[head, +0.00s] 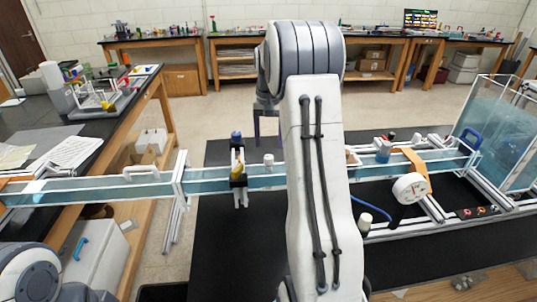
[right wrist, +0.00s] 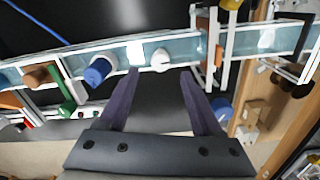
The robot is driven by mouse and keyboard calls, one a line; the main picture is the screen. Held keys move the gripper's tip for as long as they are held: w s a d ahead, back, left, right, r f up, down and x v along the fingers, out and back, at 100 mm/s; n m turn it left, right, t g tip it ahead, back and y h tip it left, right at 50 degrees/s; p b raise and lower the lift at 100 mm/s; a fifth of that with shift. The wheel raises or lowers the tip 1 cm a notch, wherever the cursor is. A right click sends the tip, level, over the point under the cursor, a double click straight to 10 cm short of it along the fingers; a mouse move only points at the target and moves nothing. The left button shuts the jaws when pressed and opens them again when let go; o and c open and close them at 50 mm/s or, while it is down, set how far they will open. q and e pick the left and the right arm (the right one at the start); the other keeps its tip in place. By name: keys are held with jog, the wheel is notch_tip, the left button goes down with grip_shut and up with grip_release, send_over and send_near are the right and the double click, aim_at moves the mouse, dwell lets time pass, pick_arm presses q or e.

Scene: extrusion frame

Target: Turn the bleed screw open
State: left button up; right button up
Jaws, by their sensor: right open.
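A pale, water-filled channel (head: 130,188) runs across the head view. A small white knob (head: 268,160), which looks like the bleed screw, stands on its top, right of a clamp with a yellow part (head: 238,172). My right gripper (head: 268,139) is open and empty, partly hidden by my arm, just behind and above the knob. In the right wrist view the white knob (right wrist: 161,60) lies just beyond and between the open fingertips (right wrist: 160,74), with no contact visible. I cannot read how far the screw is turned. My left gripper is out of view.
In the right wrist view a blue cap (right wrist: 98,70) sits beside the white knob and a clamp post (right wrist: 213,45) stands on the other side. A round white gauge (head: 411,188) and a clear tank (head: 500,115) are at right. A cluttered bench (head: 130,100) stands at left.

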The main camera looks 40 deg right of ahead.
aim_at(269, 157)
notch_tip(269, 157, down, 6)
jog(key=shift+r+p, duration=0.1)
jog(key=shift+p, duration=0.3)
grip_shut()
